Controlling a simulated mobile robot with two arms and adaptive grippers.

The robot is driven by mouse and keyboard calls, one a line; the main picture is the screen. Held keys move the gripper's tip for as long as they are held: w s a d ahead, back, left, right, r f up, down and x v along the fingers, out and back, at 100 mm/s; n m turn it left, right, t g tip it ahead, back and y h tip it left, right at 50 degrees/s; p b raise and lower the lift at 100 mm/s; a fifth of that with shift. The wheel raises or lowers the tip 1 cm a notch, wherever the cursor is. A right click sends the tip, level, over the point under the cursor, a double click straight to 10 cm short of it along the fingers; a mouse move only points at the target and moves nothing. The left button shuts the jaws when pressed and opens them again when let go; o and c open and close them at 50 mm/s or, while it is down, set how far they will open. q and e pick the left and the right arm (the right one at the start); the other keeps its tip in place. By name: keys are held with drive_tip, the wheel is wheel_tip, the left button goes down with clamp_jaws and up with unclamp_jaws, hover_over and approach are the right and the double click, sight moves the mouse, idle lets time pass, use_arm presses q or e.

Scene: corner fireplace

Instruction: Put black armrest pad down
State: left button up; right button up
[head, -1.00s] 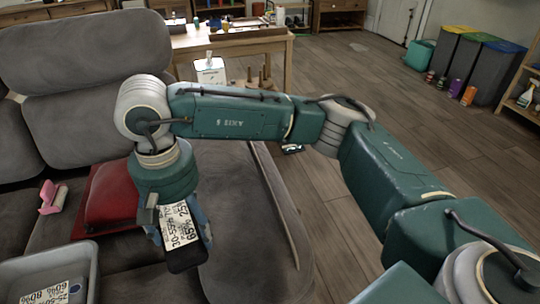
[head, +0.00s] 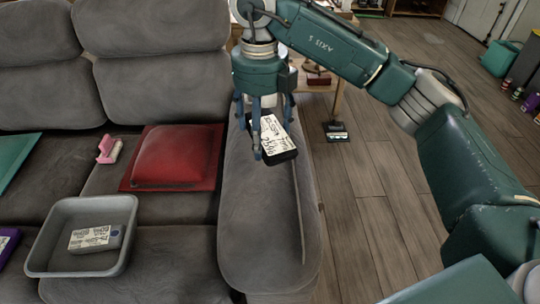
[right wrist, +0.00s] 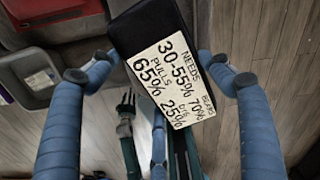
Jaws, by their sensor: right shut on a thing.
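The black armrest pad (head: 285,156) is a dark rounded slab with a white printed label. My right gripper (head: 268,128), with blue fingers, is shut on it. The pad is tilted, at the far part of the grey sofa armrest (head: 262,225); I cannot tell whether it touches the armrest. In the right wrist view the pad (right wrist: 140,28) lies between the fingertips, label facing the camera. My left gripper is not in the head view.
A red cushion (head: 178,158) lies on the seat left of the armrest. A grey bin (head: 120,215) holding a labelled block (head: 95,238) and a pink item (head: 106,150) are further left. The near armrest top is clear. Wooden floor (head: 360,205) lies to the right.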

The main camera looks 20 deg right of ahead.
drive_tip(key=m, duration=0.2)
drive_tip(key=r+m, duration=0.1)
drive_tip(key=shift+w+d+r, duration=0.1)
drive_tip(key=shift+w+d, duration=0.15)
drive_tip(key=shift+d, duration=0.1)
drive_tip(key=shift+d+m, duration=0.1)
drive_tip(key=shift+m, duration=0.3)
drive_tip(key=b, duration=0.3)
hover_over(267, 189)
wheel_tip(267, 189, down, 15)
drive_tip(key=shift+s+r, duration=0.1)
wheel_tip(267, 189, down, 4)
drive_tip(key=shift+f, duration=0.25)
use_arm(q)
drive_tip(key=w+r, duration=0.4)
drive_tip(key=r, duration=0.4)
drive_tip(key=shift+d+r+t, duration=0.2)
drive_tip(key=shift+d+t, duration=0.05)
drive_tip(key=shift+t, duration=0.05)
use_arm(e)
drive_tip(key=shift+f, duration=0.35)
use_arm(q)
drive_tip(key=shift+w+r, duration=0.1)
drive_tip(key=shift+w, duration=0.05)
use_arm(e)
drive_tip(key=shift+f, duration=0.15)
drive_tip(key=o, duration=1.2)
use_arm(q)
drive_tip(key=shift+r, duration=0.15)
